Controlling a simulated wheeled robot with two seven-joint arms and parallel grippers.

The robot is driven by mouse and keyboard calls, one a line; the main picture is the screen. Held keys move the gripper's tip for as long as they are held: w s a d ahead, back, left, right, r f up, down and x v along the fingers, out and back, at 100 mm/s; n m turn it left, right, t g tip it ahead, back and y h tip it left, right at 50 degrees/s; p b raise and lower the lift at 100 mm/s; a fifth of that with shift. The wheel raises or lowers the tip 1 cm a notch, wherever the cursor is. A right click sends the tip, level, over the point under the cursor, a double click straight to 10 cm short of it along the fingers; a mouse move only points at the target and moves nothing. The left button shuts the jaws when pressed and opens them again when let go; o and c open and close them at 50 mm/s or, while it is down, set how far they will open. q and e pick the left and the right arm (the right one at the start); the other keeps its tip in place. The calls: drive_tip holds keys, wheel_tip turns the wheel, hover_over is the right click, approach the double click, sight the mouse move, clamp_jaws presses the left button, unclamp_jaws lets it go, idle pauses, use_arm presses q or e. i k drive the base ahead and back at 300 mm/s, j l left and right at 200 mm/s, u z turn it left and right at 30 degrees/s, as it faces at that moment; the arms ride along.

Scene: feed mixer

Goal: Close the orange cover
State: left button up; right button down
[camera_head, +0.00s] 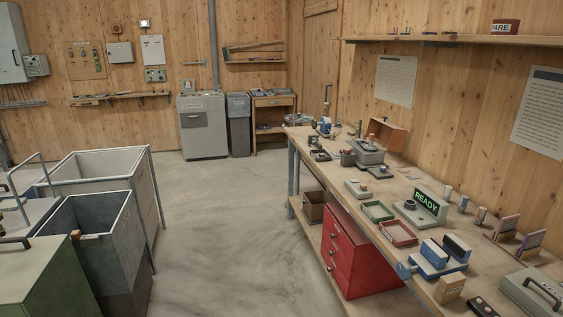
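A brown-orange panel (388,134) stands tilted up behind a grey device (369,152) on the right-hand workbench, near its back edge by the wall. It is the most cover-like orange thing in view, but I cannot tell for sure that it is the orange cover. It looks raised, not lying flat. A small orange piece (75,234) sits at the rim of the dark blue-grey bin (95,222) at left. Neither of my grippers shows in the head view.
The workbench (343,178) carries trays, a READY display (427,204), a blue vise (437,258) and several small items. A red drawer cabinet (352,252) stands below. Bins and a green box (40,275) fill the left. The concrete floor (225,220) between is clear.

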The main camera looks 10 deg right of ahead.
sight(393, 135)
drive_tip(key=i, duration=1.65)
